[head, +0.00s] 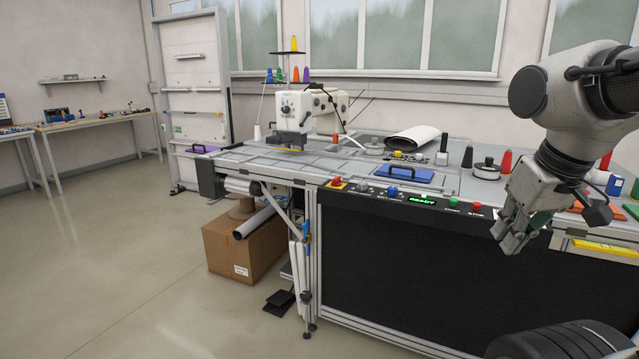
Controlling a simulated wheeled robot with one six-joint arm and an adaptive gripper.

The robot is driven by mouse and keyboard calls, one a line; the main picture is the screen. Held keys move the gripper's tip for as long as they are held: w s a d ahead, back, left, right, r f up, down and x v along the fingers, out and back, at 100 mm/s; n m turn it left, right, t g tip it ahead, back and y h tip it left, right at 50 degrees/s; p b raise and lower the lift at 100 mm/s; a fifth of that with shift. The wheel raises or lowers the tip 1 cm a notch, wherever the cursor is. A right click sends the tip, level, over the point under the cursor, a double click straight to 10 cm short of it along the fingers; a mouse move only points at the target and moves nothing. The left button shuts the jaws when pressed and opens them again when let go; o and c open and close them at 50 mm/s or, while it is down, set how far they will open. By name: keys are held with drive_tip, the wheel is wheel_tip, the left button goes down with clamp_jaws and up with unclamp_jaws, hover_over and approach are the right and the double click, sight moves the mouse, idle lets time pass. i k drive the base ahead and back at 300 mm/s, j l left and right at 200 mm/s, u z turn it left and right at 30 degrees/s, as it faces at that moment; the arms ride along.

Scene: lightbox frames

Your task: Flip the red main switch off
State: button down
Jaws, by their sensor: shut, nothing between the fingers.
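The red main switch (336,182) sits on a yellow base at the left end of the dark control panel (375,191) along the table's front edge. It is small here, and I cannot tell its position. To its right, a display (422,200) glows green with the word READY. My gripper (511,243) hangs at the right, in front of the panel's right end and well apart from the switch. Its fingers point down and are shut and empty. Nothing covers the switch.
The panel also has a blue knob (392,191), a green button (453,201) and a red button (476,206). A blue plate with a handle (403,174) lies behind it. A white sewing machine (312,107) stands further back. Open floor (130,270) lies left.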

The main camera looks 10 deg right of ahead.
sight(337, 182)
drive_tip(key=i+z, duration=0.15)
drive_tip(key=i, duration=0.35)
drive_tip(key=i+j+z, duration=0.15)
drive_tip(key=i, duration=0.4)
drive_tip(key=i+j+z, duration=0.15)
drive_tip(key=i, duration=0.35)
